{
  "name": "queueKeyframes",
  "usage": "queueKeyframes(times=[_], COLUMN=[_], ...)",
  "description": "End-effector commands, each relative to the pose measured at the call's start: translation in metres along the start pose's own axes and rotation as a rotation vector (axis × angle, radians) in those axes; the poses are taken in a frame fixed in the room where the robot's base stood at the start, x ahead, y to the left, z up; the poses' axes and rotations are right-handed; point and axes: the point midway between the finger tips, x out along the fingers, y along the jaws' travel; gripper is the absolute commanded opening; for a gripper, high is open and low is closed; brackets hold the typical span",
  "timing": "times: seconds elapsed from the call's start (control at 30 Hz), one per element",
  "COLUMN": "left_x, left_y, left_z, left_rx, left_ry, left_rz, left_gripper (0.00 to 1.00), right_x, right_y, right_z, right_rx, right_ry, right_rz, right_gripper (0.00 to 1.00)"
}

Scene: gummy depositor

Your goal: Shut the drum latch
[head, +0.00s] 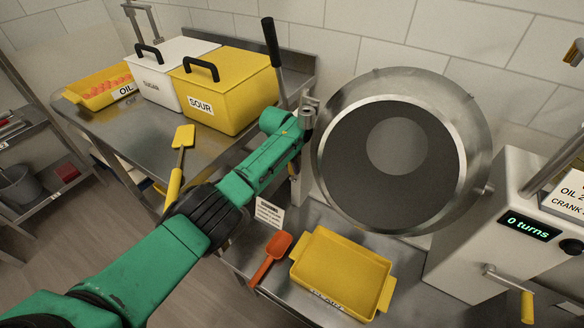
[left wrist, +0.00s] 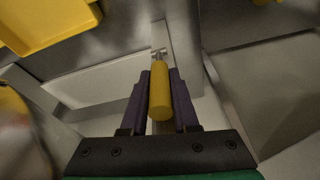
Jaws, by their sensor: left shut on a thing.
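The large round steel drum (head: 323,150) stands right of centre in the head view, with its dark round face toward me. My left arm reaches to the drum's left edge, beside a small grey metal bracket (head: 308,106). The fingers are hard to make out there. In the left wrist view my left gripper (left wrist: 160,82) is shut on a yellow cylindrical handle (left wrist: 160,98), which lies between its two purple fingers. A thin metal rod (left wrist: 159,54) runs from the handle's far end. I cannot see the whole latch. My right gripper is not in view.
A yellow tray (head: 308,284) and an orange scoop (head: 270,258) lie on the steel bench below the drum. A white machine (head: 477,222) with a "0 turns" display and crank stands at right. Yellow and white lidded bins (head: 235,97) stand at back left.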

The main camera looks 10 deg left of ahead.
Motion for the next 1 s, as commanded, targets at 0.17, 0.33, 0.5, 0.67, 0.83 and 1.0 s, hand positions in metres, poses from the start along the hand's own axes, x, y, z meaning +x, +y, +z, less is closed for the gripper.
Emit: queueKeyframes(times=[0.17,0.33,0.5,0.67,0.83,1.0], left_x=[0.001,0.002,0.001,0.001,-0.007,-0.015], left_y=[0.001,0.001,0.001,0.001,0.000,0.002], left_z=[0.001,0.001,0.001,0.000,0.000,0.010], left_rx=[0.000,0.000,0.000,0.000,0.001,0.001], left_ry=[-0.003,-0.003,-0.002,-0.001,0.001,-0.004], left_rz=[0.004,0.004,0.002,0.002,0.002,0.006], left_gripper=[0.00,0.40,0.58,0.58,0.58,0.58], right_x=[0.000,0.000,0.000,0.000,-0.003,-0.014], right_y=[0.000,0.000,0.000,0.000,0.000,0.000], right_z=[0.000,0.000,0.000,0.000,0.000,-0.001], right_rx=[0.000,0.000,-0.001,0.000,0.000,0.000], right_ry=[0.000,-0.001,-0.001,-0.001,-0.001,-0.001], right_rz=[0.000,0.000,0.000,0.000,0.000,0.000], right_gripper=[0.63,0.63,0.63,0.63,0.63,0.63])
